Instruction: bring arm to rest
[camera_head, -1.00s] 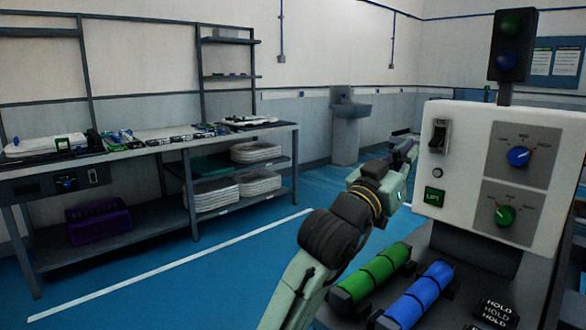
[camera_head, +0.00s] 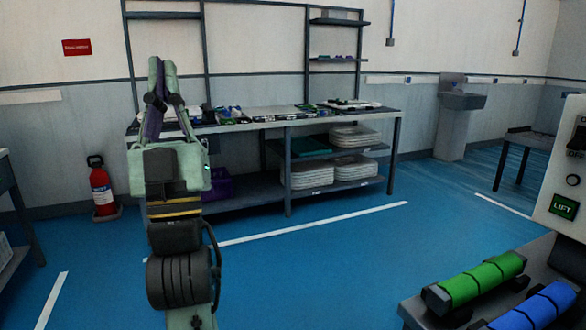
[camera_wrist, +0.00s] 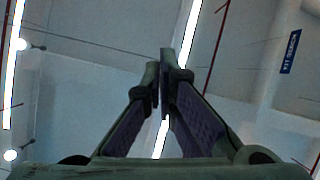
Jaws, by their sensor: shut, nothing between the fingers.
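My arm stands raised in the left half of the head view, with my gripper (camera_head: 157,68) at its top end, pointing up. The fingers are together and hold nothing. In the wrist view my gripper (camera_wrist: 161,62) shows its two fingers converging at the tips against the ceiling. No object is near the fingertips. The gripper appears in front of the workbench and the wall behind it, apart from both as far as I can tell.
A workbench (camera_head: 345,119) with parts on top and trays below stands behind the arm. A fire extinguisher (camera_head: 101,187) is at the left wall. A control panel (camera_head: 566,170) and green (camera_head: 483,278) and blue (camera_head: 540,308) rollers are at right. Blue floor between is clear.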

